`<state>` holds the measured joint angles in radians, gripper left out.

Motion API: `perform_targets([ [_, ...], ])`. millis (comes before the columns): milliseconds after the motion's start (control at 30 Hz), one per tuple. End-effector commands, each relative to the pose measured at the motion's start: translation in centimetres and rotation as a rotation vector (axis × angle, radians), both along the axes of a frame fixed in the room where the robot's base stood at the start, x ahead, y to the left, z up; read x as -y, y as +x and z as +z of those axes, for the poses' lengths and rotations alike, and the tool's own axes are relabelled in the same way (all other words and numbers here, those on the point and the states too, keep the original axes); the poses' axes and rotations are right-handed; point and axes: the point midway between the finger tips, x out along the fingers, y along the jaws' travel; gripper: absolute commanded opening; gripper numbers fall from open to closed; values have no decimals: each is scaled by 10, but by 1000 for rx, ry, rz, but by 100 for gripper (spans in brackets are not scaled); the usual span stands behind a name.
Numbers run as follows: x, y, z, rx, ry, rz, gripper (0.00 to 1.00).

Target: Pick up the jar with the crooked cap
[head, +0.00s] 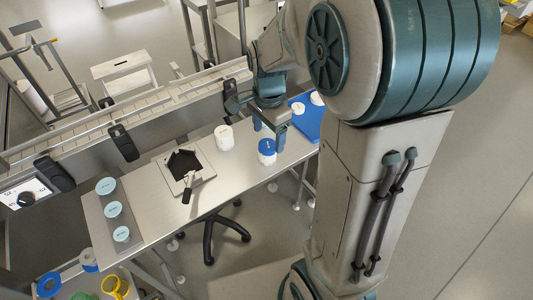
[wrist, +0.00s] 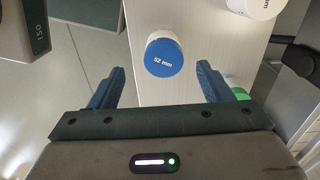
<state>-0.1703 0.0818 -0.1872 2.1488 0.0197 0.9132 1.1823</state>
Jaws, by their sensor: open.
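A white jar with a blue cap (head: 267,146) stands near the front edge of the steel table, toward its right end. In the wrist view its cap (wrist: 163,58) reads "52 mm" and lies midway between my fingers; I cannot clearly tell whether it sits crooked. A white-capped jar (head: 224,137) stands to its left and shows at the top right of the wrist view (wrist: 255,6). My gripper (head: 270,131) is open and empty, with its fingers above and around the blue-capped jar's position, apart from it.
A blue tray (head: 302,128) with white-topped items is at the table's right end. A square plate with a dark opening (head: 170,180) lies mid-table. Several pale blue discs (head: 112,209) lie at the left. A conveyor (head: 165,100) runs behind. A green item (wrist: 240,93) sits near the right finger.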

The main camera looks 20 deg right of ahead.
Motion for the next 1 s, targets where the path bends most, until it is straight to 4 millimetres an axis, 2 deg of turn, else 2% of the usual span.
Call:
perform_targets([
  [233, 0, 1, -19, -2, -1, 1, 72],
  [533, -2, 4, -59, -2, -1, 1, 72],
  [833, -2, 4, -64, 2, 0, 1, 72],
  [1000, -2, 4, -63, 2, 1, 1, 25],
])
